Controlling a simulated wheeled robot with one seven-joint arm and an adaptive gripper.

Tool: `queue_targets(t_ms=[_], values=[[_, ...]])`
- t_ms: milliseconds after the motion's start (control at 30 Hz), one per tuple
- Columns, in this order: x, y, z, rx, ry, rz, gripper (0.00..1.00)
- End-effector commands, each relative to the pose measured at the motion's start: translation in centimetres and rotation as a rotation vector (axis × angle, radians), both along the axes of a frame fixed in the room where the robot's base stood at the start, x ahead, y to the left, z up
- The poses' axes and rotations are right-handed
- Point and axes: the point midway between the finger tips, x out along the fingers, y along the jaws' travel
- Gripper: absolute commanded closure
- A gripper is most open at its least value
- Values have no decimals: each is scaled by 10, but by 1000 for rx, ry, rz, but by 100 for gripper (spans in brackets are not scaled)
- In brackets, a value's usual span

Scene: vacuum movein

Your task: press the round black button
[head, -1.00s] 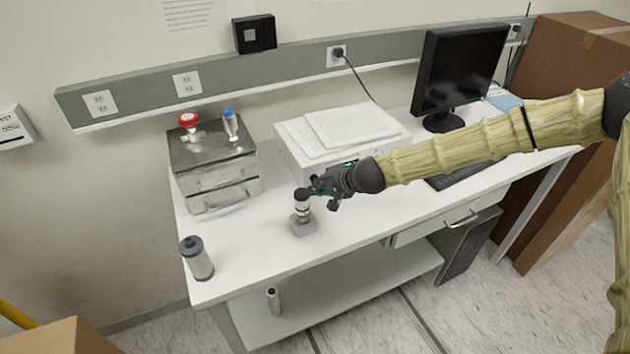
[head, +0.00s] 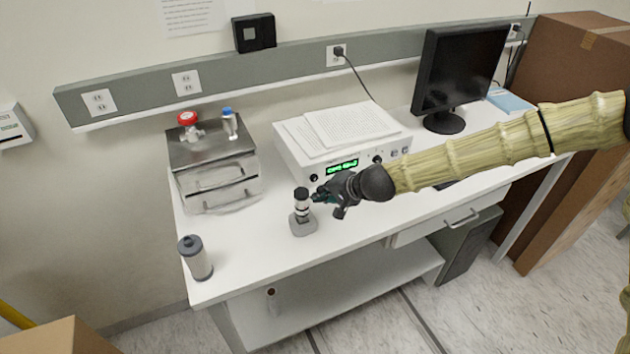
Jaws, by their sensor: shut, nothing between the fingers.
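A white instrument box (head: 300,160) stands on the table and has a lit green display (head: 342,166) on its front. A small round black button or knob (head: 313,178) sits left of the display, and another black knob (head: 377,160) sits right of it; I cannot tell which is the button. My gripper (head: 318,198) is shut and empty. It is in front of the box, just below the left black control in the picture. Its fingertips are close to the black-topped cylinder (head: 302,209); I cannot tell whether they touch.
The cylinder stands upright in a small grey holder (head: 303,228). A metal box (head: 215,170) with a red valve (head: 187,118) stands at the left. A grey canister (head: 196,259) is at the front left corner. A monitor (head: 458,70) stands at the right.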

Motion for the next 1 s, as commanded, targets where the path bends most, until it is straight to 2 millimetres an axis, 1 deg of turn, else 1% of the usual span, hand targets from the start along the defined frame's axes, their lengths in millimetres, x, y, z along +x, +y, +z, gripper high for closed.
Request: queue_targets(t_ms=[500,633,1000], values=[[-32,-19,0,0,-1,1,100],[-35,-20,0,0,-2,1,100],[-35,-20,0,0,-2,1,100]])
